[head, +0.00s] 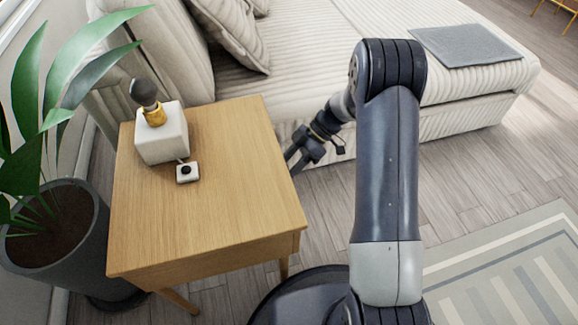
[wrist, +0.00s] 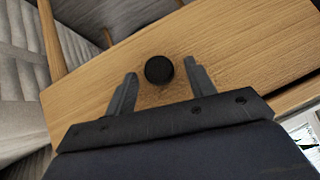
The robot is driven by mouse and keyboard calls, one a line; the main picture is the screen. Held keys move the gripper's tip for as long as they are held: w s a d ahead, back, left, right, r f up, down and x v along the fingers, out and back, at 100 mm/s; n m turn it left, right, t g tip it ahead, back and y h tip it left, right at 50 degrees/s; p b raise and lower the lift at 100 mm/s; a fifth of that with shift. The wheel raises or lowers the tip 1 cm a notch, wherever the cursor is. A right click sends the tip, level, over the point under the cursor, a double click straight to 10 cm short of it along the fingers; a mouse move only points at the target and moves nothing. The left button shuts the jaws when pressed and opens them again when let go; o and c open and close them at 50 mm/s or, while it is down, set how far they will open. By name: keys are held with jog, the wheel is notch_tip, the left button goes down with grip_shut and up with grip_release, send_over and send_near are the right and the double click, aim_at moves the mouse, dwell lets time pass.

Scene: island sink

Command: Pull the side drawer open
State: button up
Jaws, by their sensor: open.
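The wooden side table (head: 215,215) stands at left centre in the head view. Its drawer front (wrist: 85,95) fills much of the wrist view, with a round black knob (wrist: 159,70) on it. My gripper (wrist: 160,80) is open, with one finger on each side of the knob and a visible gap to each. I cannot tell whether the fingers touch the drawer front. In the head view my gripper (head: 297,163) is beside the table's right edge. The drawer front and knob are hidden in that view.
A white lamp-like object (head: 162,138) and a small white box with a black button (head: 187,172) stand on the tabletop. A potted plant (head: 50,225) is at left. A cream sofa (head: 310,50) stands behind. A rug (head: 515,270) lies on the floor at right.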

jog(key=shift+s+a+f, duration=0.1)
jog(key=shift+a+f, duration=0.1)
jog(key=shift+c, duration=0.5)
grip_shut()
